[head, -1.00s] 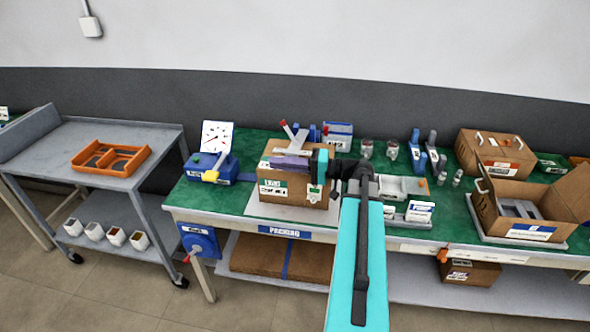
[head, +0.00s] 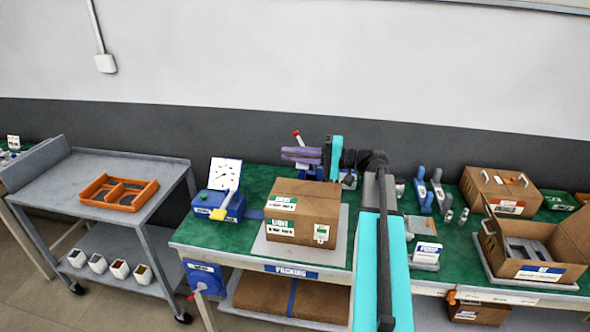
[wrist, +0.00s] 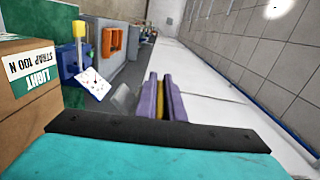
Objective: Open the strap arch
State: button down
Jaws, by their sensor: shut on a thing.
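My gripper (head: 302,155) is raised behind and above the closed brown carton (head: 302,215) on the packing bench. Its purple jaws also show in the wrist view (wrist: 163,92). They are shut on a thin yellow piece (wrist: 160,103), which seems to be the handle of the strap arch. A pale bar with a red tip (head: 297,135) sticks up just behind the jaws and looks like part of the arch. The rest of the arch is hidden by my gripper and arm. The carton's labels also show at the left of the wrist view (wrist: 35,75).
A blue device with a dial (head: 225,172) and yellow lever stands left of the carton. An open carton (head: 540,240) and blue hand tools (head: 430,192) are to the right. A grey cart (head: 110,170) with an orange tray (head: 118,192) stands left. Space above the bench is clear.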

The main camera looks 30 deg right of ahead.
jog(key=w+d+r+b, duration=0.1)
jog(key=w+d+r, duration=0.8)
jog(key=w, duration=0.1)
jog(key=shift+w+r+b, duration=0.15)
jog(key=shift+w+b, duration=0.2)
jog(key=shift+b, duration=0.05)
dwell(0.4)
jog(key=c, duration=1.9)
grip_release()
jog(key=shift+o, duration=0.2)
jog(key=shift+s, duration=0.1)
jog(key=b+v, duration=0.4)
jog(key=v, duration=0.9)
jog(key=shift+s+d, duration=0.15)
jog(key=shift+d, duration=0.15)
